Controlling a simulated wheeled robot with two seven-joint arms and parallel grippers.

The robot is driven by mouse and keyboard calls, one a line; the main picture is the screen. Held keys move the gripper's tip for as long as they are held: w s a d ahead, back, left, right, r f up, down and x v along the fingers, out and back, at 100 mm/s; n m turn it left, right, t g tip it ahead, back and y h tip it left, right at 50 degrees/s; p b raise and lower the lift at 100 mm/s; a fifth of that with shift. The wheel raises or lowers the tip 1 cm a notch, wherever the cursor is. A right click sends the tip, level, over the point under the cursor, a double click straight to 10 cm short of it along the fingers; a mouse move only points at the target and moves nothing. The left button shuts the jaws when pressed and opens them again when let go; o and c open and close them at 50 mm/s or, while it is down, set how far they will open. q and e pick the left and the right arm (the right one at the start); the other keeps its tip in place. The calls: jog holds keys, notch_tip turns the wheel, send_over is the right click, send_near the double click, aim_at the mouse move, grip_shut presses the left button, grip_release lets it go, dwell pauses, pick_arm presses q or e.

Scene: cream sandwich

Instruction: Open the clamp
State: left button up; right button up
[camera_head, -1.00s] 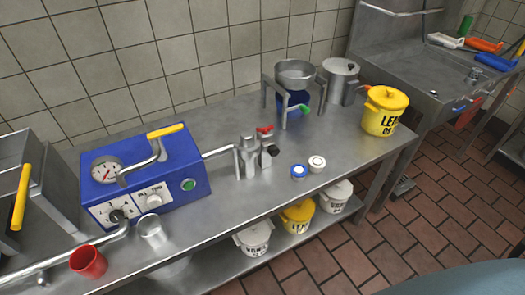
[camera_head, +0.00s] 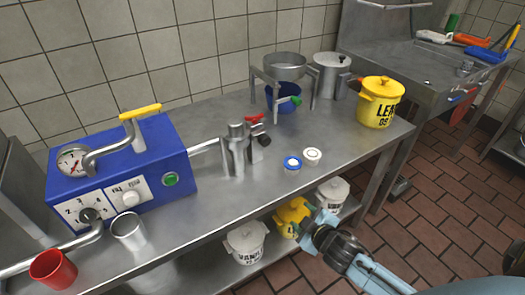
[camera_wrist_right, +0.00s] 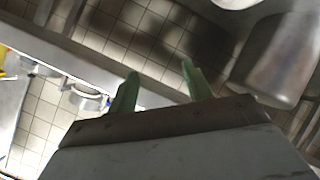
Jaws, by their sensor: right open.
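A metal clamp-like fitting (camera_head: 237,150) stands on the steel table at the end of a pipe from the blue machine (camera_head: 125,165). It has upright cylinders, a red lever on top and a dark knob on its right. Whether it is open or shut is too small to tell. My right gripper (camera_head: 312,218) is low at the front edge of the table, to the right of and below the fitting, apart from it. In the right wrist view its green fingers (camera_wrist_right: 158,68) are spread with nothing between them. My left gripper is out of view.
A blue-rimmed lid (camera_head: 292,163) and a white lid (camera_head: 312,155) lie right of the fitting. A yellow pot (camera_head: 380,102) and a funnel stand (camera_head: 284,70) are behind. Tubs sit on the lower shelf.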

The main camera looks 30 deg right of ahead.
notch_tip(320, 180, up, 8)
jog(key=w+a+n+t+b, duration=0.1)
jog(key=w+t, duration=0.1)
jog(key=n+t+y+b, duration=0.2)
jog(key=n+t+y, duration=0.1)
jog(key=n+t, duration=0.1)
send_near(267, 143)
jog(key=shift+h, duration=0.3)
jog(key=w, duration=0.7)
jog(key=w+a+b, duration=0.1)
jog(key=w, duration=0.2)
jog(key=shift+w+a+r, duration=0.1)
jog(key=shift+w+r, duration=0.1)
jog(key=shift+w, duration=0.7)
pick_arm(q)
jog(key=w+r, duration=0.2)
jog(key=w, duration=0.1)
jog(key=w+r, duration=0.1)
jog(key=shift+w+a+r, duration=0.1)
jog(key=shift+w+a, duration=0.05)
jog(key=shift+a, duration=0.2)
pick_arm(e)
jog(key=shift+w, duration=0.1)
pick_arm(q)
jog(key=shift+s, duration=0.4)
pick_arm(e)
grip_shut()
